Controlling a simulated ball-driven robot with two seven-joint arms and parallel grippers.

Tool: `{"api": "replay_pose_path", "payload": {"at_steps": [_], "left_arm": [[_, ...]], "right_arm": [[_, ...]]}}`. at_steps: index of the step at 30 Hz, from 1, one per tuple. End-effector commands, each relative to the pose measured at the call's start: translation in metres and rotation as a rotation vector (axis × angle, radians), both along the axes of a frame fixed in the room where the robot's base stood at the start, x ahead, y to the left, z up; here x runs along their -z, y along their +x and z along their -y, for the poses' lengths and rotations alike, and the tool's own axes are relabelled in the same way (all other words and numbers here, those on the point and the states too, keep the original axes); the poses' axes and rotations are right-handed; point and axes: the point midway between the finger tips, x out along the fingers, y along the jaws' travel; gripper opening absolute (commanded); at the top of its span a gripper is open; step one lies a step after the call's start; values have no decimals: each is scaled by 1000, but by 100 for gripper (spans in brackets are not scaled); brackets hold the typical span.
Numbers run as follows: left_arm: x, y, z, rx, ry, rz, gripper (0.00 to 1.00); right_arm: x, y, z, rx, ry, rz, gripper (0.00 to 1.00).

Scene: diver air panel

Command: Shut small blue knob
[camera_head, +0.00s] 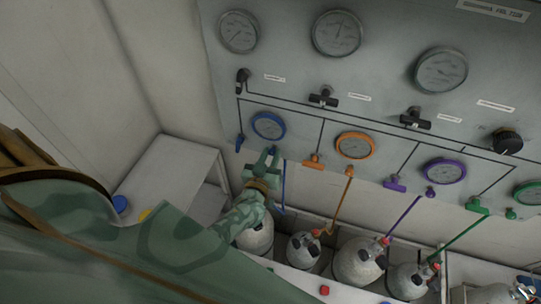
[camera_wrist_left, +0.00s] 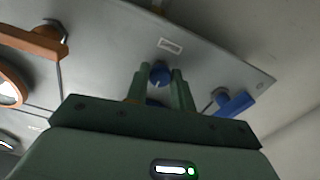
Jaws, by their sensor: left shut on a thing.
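The small blue knob (camera_wrist_left: 160,72) sits on the grey panel below the blue-ringed gauge (camera_head: 268,125). In the left wrist view it lies between the tips of my left gripper (camera_wrist_left: 161,80), which is shut on it. In the head view my left gripper (camera_head: 268,162) reaches up to the panel's lower edge under that gauge and mostly hides the knob. How far the knob is turned cannot be told. My right gripper is not in view.
A larger blue handle (camera_head: 240,142) is left of the knob; it also shows in the wrist view (camera_wrist_left: 235,103). An orange handle (camera_head: 313,162) is to the right. Grey cylinders (camera_head: 358,262) stand below with coloured hoses. A white cabinet (camera_head: 175,170) stands at left.

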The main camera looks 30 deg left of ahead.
Motion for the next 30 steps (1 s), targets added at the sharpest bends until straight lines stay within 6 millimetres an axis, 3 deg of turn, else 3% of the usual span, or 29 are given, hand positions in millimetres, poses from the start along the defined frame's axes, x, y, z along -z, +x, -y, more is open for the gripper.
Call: {"api": "replay_pose_path", "payload": {"at_steps": [2,3,5,13,17,20,30], "left_arm": [[4,-2,1,3,1,-10,1],[4,-2,1,3,1,-10,32],[3,-2,1,2,0,-8,46],[2,-1,0,1,-1,-4,46],[2,-11,3,1,-1,-5,46],[2,-29,7,1,-1,-6,46],[4,-118,28,0,-2,-8,46]], "right_arm": [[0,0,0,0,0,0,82],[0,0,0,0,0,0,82],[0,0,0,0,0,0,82],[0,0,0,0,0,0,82],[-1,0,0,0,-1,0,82],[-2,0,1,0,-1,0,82],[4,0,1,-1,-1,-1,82]]}}
